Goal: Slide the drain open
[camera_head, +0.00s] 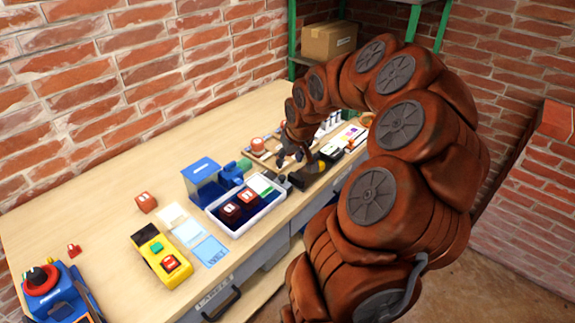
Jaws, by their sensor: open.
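My gripper (289,158) is small and dark at the end of my rust-brown arm. It is open, with its fingers pointing down near the middle of the workbench, and I see nothing between them. I cannot clearly pick out the drain. A blue-lidded box with clear-looking sides (203,178) stands left of my gripper, with a small blue and green part (232,172) beside it. A black and yellow item (328,158) and a dark block (306,177) are just right of and below the gripper. My arm hides part of the bench behind it.
A white-rimmed tray (238,232) holds dark red blocks. A yellow device (165,260), flat cards (187,232), a reddish block (146,202) and a blue-red device (55,293) stand leftward. The wooden bench (90,215) is clear at back left. Brick walls enclose it; a cardboard box (328,42) sits on a green-framed shelf.

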